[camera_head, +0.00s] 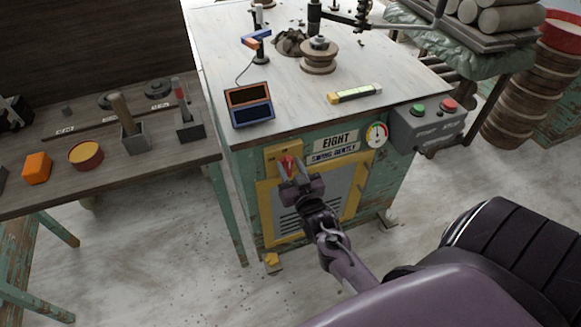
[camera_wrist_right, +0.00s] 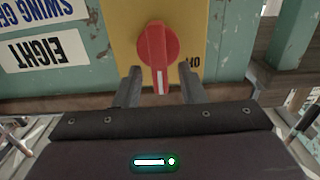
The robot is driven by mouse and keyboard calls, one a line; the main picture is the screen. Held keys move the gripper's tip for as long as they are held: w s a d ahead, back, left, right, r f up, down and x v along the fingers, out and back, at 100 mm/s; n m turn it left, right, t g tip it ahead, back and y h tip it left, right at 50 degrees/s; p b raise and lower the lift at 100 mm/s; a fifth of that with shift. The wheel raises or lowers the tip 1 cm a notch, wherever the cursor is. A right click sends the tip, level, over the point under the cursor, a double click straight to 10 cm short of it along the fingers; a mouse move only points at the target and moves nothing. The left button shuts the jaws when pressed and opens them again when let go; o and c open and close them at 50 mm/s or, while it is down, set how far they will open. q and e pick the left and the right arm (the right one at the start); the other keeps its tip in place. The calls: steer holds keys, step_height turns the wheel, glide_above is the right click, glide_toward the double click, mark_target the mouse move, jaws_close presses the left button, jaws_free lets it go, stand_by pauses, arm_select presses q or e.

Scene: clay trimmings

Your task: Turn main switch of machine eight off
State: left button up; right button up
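The main switch is a red rotary knob (camera_head: 287,162) on a yellow plate (camera_head: 272,163), on the green front of the machine marked EIGHT (camera_head: 336,141). In the right wrist view, which is upside down, the red knob (camera_wrist_right: 157,48) has a white pointer line towards the gripper side of the picture. A dark label sits beside it, partly hidden by a finger. My right gripper (camera_head: 292,178) is at the knob; in the wrist view its fingers (camera_wrist_right: 158,88) are apart, one either side of the knob's near end, with gaps showing. My left gripper is out of view.
A gauge (camera_head: 377,134) and a grey box with green and red buttons (camera_head: 430,121) are right of the switch. A tool table (camera_head: 100,160) stands left.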

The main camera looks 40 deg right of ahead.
jaws_close()
stand_by(0.4)
